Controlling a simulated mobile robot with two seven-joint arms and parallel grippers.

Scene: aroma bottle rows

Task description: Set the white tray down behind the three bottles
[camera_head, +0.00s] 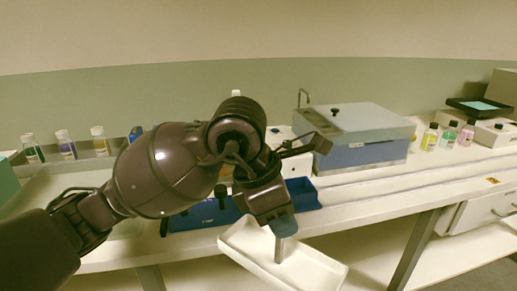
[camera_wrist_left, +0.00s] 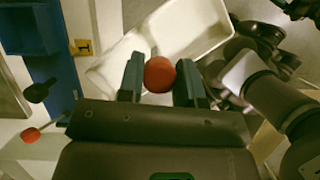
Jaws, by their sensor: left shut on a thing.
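The tray hangs tilted in front of the table's front edge. In the left wrist view the tray (camera_wrist_left: 205,30) lies beyond the fingers (camera_wrist_left: 159,68), and a red ball (camera_wrist_left: 159,74) shows between them; I cannot tell what it belongs to. Three bottles, yellow (camera_head: 430,140), green (camera_head: 448,138) and pink (camera_head: 466,135), stand at the right on the table. Another three capped bottles (camera_head: 67,147) stand at the far left.
A grey and blue box-shaped device (camera_head: 365,155) with a tap stands at the back middle. Blue bins (camera_head: 303,195) sit on the table (camera_head: 375,192), partly behind my arm. A dark tray (camera_head: 480,107) is at the far right. The table strip right of the bins looks clear.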

